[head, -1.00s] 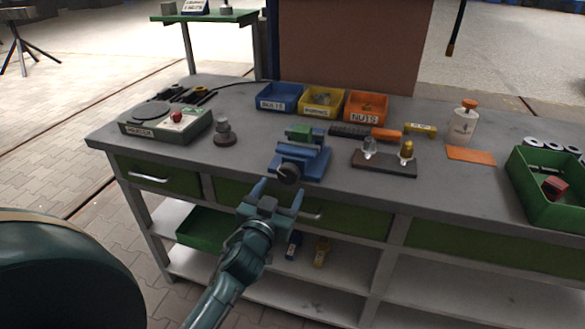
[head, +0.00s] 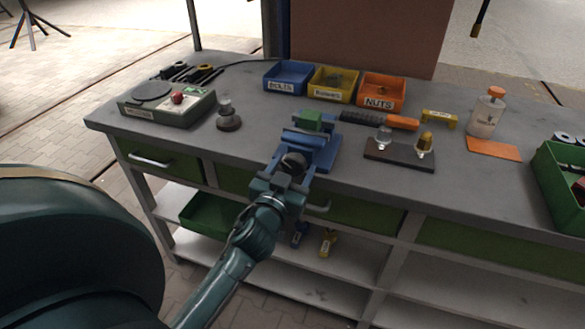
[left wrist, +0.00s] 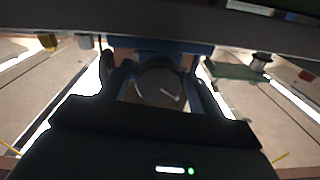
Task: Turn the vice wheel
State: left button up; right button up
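The blue vice (head: 318,148) stands at the front edge of the workbench, with a green block (head: 309,121) at its jaws. Its dark round wheel (head: 293,163) faces me. My left gripper (head: 294,168) is at the wheel, its fingers spread to either side of it. In the left wrist view the round wheel (left wrist: 162,86) shows in the middle between the open fingers, with the blue vice body behind it. I cannot tell whether the fingers touch the wheel. My right gripper is not in view.
On the workbench (head: 225,165) are a green boxed device (head: 168,107), blue, yellow and orange bins (head: 380,91), a dark stand with two bulbs (head: 400,152) and a white bottle (head: 487,113). A drawer handle (head: 318,208) juts out just below the vice.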

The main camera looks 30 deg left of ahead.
pick_arm(q)
jog(key=c, duration=0.7)
jog(key=shift+c, duration=0.2)
jog(key=shift+m, duration=0.3)
jog(key=m+p, duration=0.1)
jog(key=m, duration=0.1)
jog(key=m+p, duration=0.1)
jog(key=m, duration=0.2)
jog(key=shift+a+r, duration=0.15)
jog(key=shift+r, duration=0.05)
jog(key=m+p, duration=0.1)
jog(key=m, duration=0.5)
jog(key=o, duration=1)
